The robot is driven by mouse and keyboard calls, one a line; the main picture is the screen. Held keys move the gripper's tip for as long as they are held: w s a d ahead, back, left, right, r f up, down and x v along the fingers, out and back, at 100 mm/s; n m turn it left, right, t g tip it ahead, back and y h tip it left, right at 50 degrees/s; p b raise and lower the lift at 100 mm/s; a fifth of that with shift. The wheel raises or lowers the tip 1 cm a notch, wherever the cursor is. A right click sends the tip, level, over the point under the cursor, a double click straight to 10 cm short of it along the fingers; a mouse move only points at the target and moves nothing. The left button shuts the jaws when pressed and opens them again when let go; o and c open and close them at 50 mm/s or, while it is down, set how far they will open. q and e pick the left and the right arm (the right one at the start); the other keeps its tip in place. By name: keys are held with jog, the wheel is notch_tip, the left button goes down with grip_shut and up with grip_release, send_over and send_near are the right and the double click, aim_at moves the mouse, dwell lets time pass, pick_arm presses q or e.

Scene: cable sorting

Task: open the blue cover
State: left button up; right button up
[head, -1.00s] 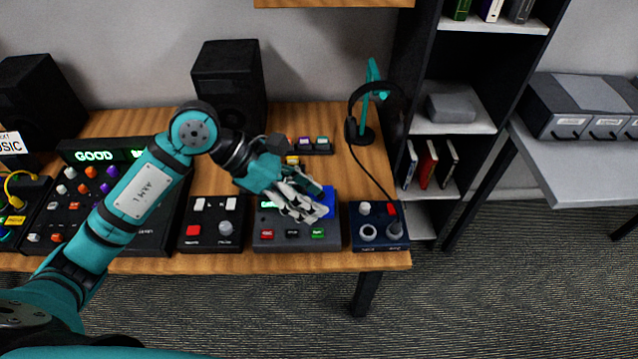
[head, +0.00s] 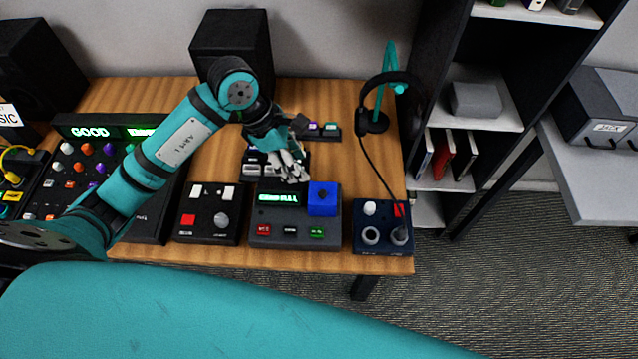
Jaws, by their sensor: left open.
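The blue cover (head: 322,198) sits at the right rear of a dark grey box (head: 272,238) with a green-lit display and red, black and green buttons along its front. A dark round spot shows on top of the cover, and it looks closed. My left gripper (head: 290,174) is open and empty, just behind and left of the cover, above the rear edge of the box. It appears apart from the cover. My right gripper is not in view.
A black box (head: 208,220) with switches stands left of the grey box. The table's front edge (head: 300,262) is close.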

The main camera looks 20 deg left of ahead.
aim_at(322, 192)
pick_arm(q)
jog(key=p+x, duration=0.2)
jog(key=x, duration=0.9)
jog(key=shift+w+d, duration=0.1)
jog(key=shift+w, duration=0.1)
jog(key=shift+d+f, duration=0.1)
jog(key=shift+f, duration=0.25)
jog(key=shift+c, duration=0.3)
jog(key=c, duration=0.7)
grip_shut()
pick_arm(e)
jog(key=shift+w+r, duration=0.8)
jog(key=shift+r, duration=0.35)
